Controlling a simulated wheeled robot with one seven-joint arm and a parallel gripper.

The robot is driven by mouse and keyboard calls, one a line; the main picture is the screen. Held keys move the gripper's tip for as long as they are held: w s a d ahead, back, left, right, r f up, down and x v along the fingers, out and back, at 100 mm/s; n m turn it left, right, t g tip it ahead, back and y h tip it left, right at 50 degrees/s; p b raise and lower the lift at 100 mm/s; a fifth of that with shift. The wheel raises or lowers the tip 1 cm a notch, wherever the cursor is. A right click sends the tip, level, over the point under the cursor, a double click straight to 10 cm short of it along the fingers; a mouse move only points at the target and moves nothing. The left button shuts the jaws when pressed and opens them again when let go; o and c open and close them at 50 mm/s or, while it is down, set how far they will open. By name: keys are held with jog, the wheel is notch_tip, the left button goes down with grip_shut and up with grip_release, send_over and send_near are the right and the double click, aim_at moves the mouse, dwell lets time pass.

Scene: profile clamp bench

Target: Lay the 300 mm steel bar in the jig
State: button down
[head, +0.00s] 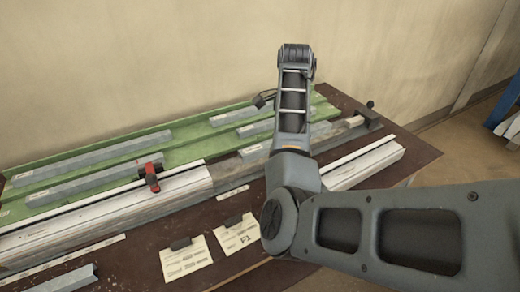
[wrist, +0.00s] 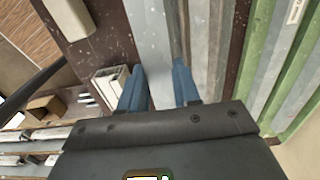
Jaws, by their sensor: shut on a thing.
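My gripper (wrist: 160,88) has its two blue fingers on either side of a light grey steel bar (wrist: 152,35), which runs away from me in the wrist view. The fingers are shut on it. In the head view my forearm hides the gripper. A grey bar piece (head: 255,151) shows just left of my forearm, above the long rail; I cannot tell whether it is the held bar. The long rail, apparently the jig (head: 232,172), runs across the bench to an end block (head: 367,115) with a black knob. I cannot tell whether the held bar touches it.
Green trays (head: 205,127) at the back hold several grey bars (head: 95,184). A red clamp (head: 152,178) stands on the left white profile (head: 100,208); another white profile (head: 365,163) lies right. Two cards (head: 186,260) lie in front. Another bar (head: 72,280) lies at the front left.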

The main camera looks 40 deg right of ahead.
jog(key=shift+w+a+f, duration=0.15)
jog(key=shift+w+f, duration=0.4)
jog(key=shift+w, duration=0.1)
jog(key=w, duration=0.1)
jog(key=b, duration=0.3)
send_over(262, 160)
notch_tip(262, 160, down, 4)
jog(key=shift+s+r, duration=0.1)
jog(key=shift+r, duration=0.05)
jog(key=shift+f, duration=0.25)
jog(key=shift+f+p, duration=0.5)
jog(key=shift+f, duration=1.45)
jog(key=shift+f, duration=0.65)
